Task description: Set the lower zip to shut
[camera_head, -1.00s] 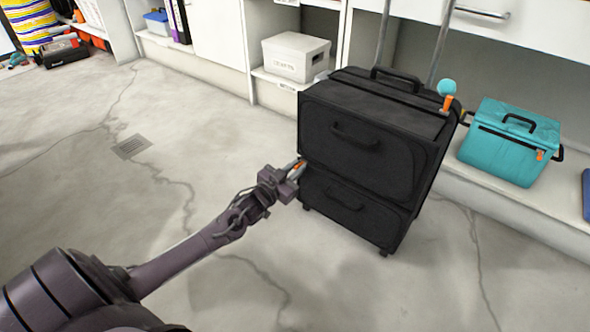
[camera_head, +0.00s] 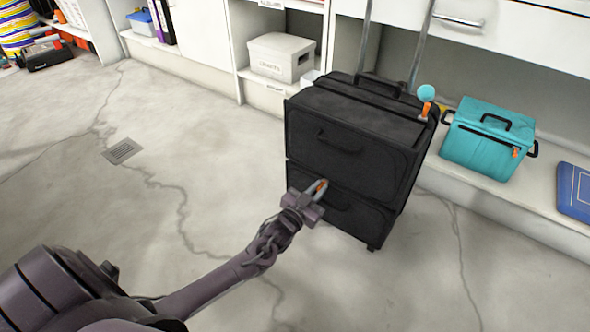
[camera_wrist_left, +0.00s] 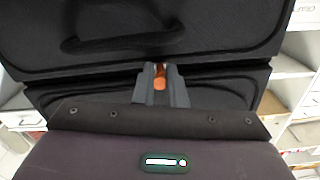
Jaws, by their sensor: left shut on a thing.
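A black suitcase (camera_head: 345,150) stands upright on the floor, its handle rods raised. A seam runs across its front between the upper and lower panels, and the lower zip lies along it. My left gripper (camera_head: 318,188) is at this seam, left of the middle of the front. It is shut on the orange zip pull (camera_wrist_left: 160,83), which shows between the fingertips in the left wrist view. The suitcase front (camera_wrist_left: 150,30) fills the upper part of that view. A second orange pull (camera_head: 426,110) hangs at the top right of the suitcase. My right gripper is not in view.
A teal cooler bag (camera_head: 488,140) and a blue flat item (camera_head: 575,192) sit on the low shelf at right. A grey-white box (camera_head: 282,57) is on a shelf behind. The concrete floor at left is clear, with a drain grate (camera_head: 122,151).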

